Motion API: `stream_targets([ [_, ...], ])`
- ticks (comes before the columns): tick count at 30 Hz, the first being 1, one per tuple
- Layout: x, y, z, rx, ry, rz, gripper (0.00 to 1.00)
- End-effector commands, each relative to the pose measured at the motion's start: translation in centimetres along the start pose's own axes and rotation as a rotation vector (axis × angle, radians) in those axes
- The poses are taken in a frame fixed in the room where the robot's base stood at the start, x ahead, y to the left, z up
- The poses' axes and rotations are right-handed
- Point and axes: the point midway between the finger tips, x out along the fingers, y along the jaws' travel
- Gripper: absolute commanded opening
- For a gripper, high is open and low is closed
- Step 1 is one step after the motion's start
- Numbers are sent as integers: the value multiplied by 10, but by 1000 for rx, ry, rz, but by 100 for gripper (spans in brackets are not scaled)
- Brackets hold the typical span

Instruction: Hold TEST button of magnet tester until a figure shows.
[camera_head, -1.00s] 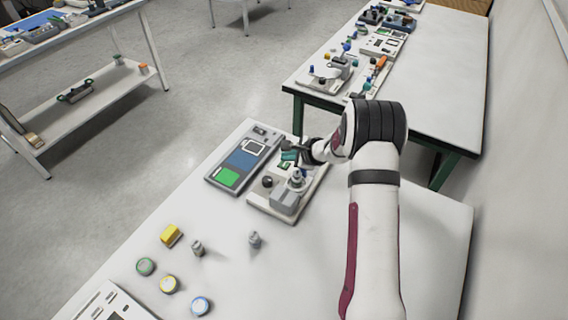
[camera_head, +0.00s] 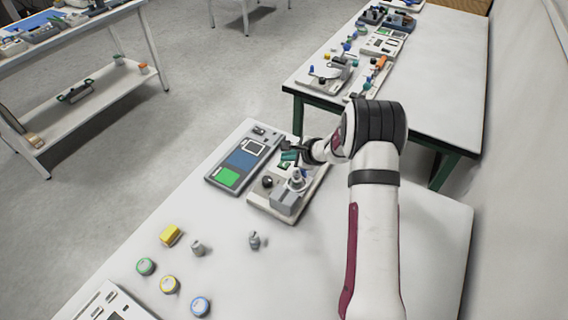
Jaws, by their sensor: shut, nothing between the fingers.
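A flat grey device with a blue panel (camera_head: 242,160) and a green area lies on the near table. Beside it on the right is a light base unit (camera_head: 256,196) with a grey block, a dark round knob (camera_head: 267,182) and green parts. I cannot tell which of these is the magnet tester, and no TEST label or figure is readable. My gripper (camera_head: 291,148) is shut and empty over the far end of the base unit, by a green part (camera_head: 288,157). Whether it touches anything is too small to tell.
On the near table (camera_head: 330,268) stand a yellow block (camera_head: 171,236), two small grey pieces (camera_head: 198,248) and several round coloured-rim pots (camera_head: 169,285). A white panel (camera_head: 112,304) lies at the front left. Another table (camera_head: 440,85) with devices stands behind.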

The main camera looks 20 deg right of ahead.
Motion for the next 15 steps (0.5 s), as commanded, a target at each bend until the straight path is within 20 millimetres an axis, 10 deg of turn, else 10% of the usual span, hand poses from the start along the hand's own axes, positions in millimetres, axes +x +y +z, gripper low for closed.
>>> stream_targets([
  [15,6,4,-4,0,0,0,0],
])
